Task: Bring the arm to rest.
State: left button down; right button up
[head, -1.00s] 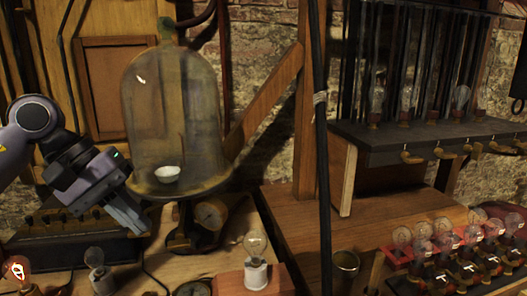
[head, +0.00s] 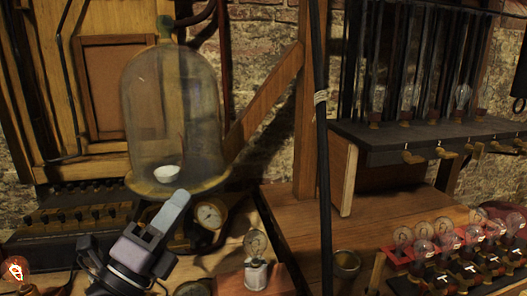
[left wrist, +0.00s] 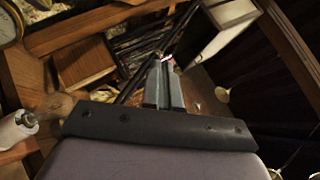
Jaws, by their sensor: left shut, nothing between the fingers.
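My left gripper (head: 163,222) is in the lower left of the head view, in front of the bell jar's stand. Its fingers are shut with nothing between them and point up and to the right. In the left wrist view its two closed fingers (left wrist: 163,85) show at the centre. The glass bell jar (head: 172,110) stands behind and above the fingertips, with a small white bowl (head: 166,173) inside. I cannot tell how near the fingertips are to the jar's base. My right gripper is in neither view.
A light bulb on a white socket (head: 256,272) stands right of the gripper. A round gauge (head: 209,215) sits under the jar. A dark upright pole (head: 322,160) crosses the middle. A metal cup (head: 346,264) is near the pole.

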pick_arm(q)
jog(key=s+a+f+n+g+y, duration=0.2)
jog(key=a+f+n+y, duration=0.15)
jog(key=f+n, duration=0.3)
jog(key=s+a+f+n+g+y, duration=0.2)
jog(key=f+n+y, duration=0.3)
jog(key=f+n, duration=0.15)
jog(key=s+a+f+n+g+y, duration=0.2)
jog(key=a+f+n+g+y, duration=0.15)
jog(key=f+n, duration=0.35)
jog(key=s+f+n+g, duration=0.45)
jog(key=s+f, duration=0.25)
jog(key=s, duration=0.3)
jog(key=s+f+n+g, duration=0.3)
jog(key=s+f+g, duration=0.25)
jog(key=s, duration=0.45)
jog(key=w+d+f+m+t+h, duration=0.1)
jog(key=w+d+f+t+h, duration=0.1)
jog(key=w+f+t, duration=0.5)
jog(key=shift+d+f, duration=0.15)
jog(key=shift+f, duration=1)
jog(key=shift+t, duration=0.25)
